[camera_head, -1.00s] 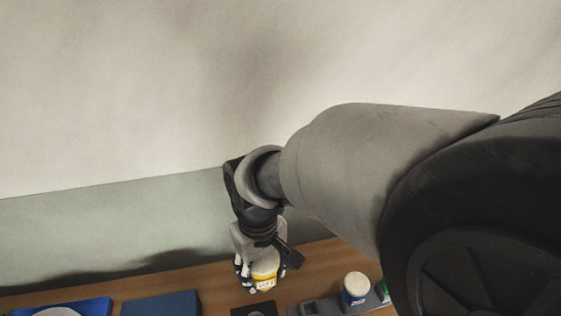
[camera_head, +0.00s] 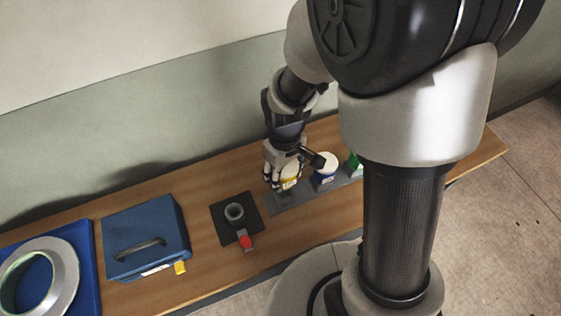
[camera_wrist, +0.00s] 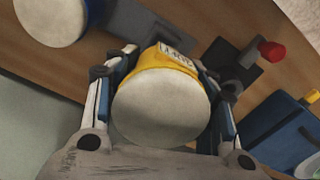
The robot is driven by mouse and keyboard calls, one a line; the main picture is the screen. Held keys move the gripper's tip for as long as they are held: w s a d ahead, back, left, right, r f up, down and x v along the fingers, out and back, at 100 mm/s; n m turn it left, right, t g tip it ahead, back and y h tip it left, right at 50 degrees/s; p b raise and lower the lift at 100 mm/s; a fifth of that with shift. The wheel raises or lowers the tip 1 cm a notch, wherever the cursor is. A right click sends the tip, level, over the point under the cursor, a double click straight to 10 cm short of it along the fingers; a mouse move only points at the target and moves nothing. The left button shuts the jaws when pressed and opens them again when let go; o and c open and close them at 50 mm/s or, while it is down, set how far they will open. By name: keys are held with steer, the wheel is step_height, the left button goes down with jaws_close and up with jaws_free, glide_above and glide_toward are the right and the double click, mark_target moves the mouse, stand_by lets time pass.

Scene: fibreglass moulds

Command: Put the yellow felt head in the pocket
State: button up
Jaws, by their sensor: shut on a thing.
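The yellow felt head (camera_head: 290,183) is a short yellow cylinder with a pale round face and a label on its side. My gripper (camera_head: 281,180) is shut on it. The wrist view shows the yellow head (camera_wrist: 163,105) between the two fingers of my gripper (camera_wrist: 160,95), pale face toward the camera. A long grey rack (camera_head: 285,202) lies on the bench below; its left part looks free. In the wrist view a square recess shows in the rack (camera_wrist: 150,32), partly hidden behind the yellow head. I cannot tell whether the yellow head touches the rack.
A blue head (camera_head: 325,172) and a green head (camera_head: 354,161) stand further right along the rack. To the left are a black plate (camera_head: 222,218) with a grey ring and red-tipped handle, a blue case (camera_head: 130,228) and a pale ring (camera_head: 65,265) on a blue board.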

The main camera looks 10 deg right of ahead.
mark_target(284, 186)
steer(key=shift+f+b, duration=0.85)
steer(key=shift+f, duration=2.45)
steer(key=shift+f, duration=0.15)
steer(key=o, duration=1.3)
step_height(284, 186, up, 13)
steer(key=p, duration=0.4)
steer(key=shift+f, duration=0.2)
steer(key=s+d+r+m+t, duration=0.1)
steer(key=s+d+r+m, duration=0.1)
steer(key=s+r, duration=0.2)
steer(key=s+d+r+m+t, duration=0.2)
steer(key=s+r, duration=0.2)
steer(key=r, duration=0.4)
steer(key=s+d+r+m+t, duration=0.1)
steer(key=s+d+r+m, duration=0.1)
steer(key=s+r, duration=0.2)
steer(key=shift+s+d+r+t, duration=0.1)
steer(key=shift+s+r+t, duration=0.1)
steer(key=shift+r, duration=0.4)
steer(key=shift+s+r+t, duration=0.1)
steer(key=shift+s+r, duration=0.05)
steer(key=shift+r, duration=0.4)
